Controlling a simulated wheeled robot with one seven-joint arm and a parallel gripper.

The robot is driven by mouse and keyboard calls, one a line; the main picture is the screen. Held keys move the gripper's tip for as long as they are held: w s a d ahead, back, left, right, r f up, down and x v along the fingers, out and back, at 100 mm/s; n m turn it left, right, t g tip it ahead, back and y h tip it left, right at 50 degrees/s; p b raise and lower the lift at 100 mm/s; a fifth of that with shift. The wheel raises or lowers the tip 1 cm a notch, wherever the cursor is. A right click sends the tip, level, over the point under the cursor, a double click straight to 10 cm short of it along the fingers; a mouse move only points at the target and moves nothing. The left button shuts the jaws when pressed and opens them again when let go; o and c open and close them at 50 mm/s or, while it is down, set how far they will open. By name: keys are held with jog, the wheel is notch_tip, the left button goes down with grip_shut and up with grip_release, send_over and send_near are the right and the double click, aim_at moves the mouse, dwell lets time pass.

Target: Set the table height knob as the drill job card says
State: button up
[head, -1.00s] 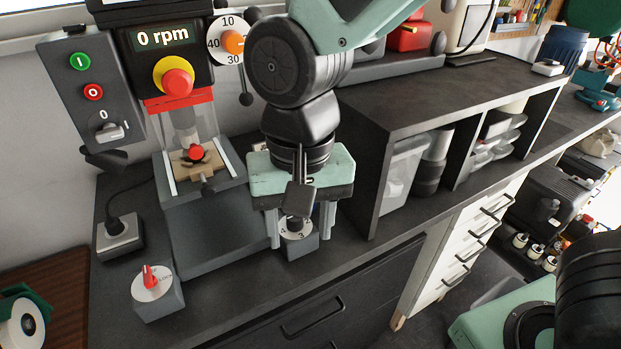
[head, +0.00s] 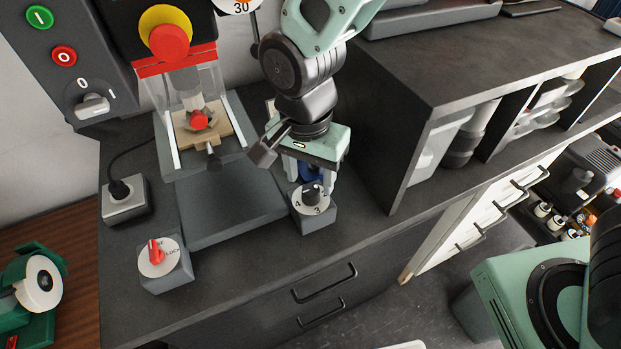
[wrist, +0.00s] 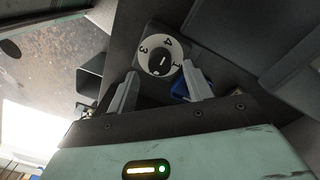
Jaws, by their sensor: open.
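The numbered knob (head: 312,193) is a black grip on a white dial, set on a grey box at the bench's front. The 4 and 3 show on its front edge in the head view. In the wrist view the knob (wrist: 160,62) sits ahead of and between my fingertips, with 3, 4 and 1 readable; the pointer's exact number is unclear. My gripper (head: 309,178) is open and empty, pointing down just above and behind the dial, apparently apart from it. The fingers also show in the wrist view (wrist: 161,88). No readable job card is in view.
A red-pointer dial marked LOCK (head: 158,256) stands front left. The drill press (head: 200,130) with red stop button (head: 170,41) and switch panel (head: 63,60) stands behind. A dark shelf unit (head: 400,150) rises close right of my gripper. A blue object (wrist: 181,90) lies near the right finger.

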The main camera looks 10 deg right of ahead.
aim_at(311, 194)
jog(key=shift+f, duration=1.35)
jog(key=shift+s, duration=0.1)
jog(key=c, duration=1)
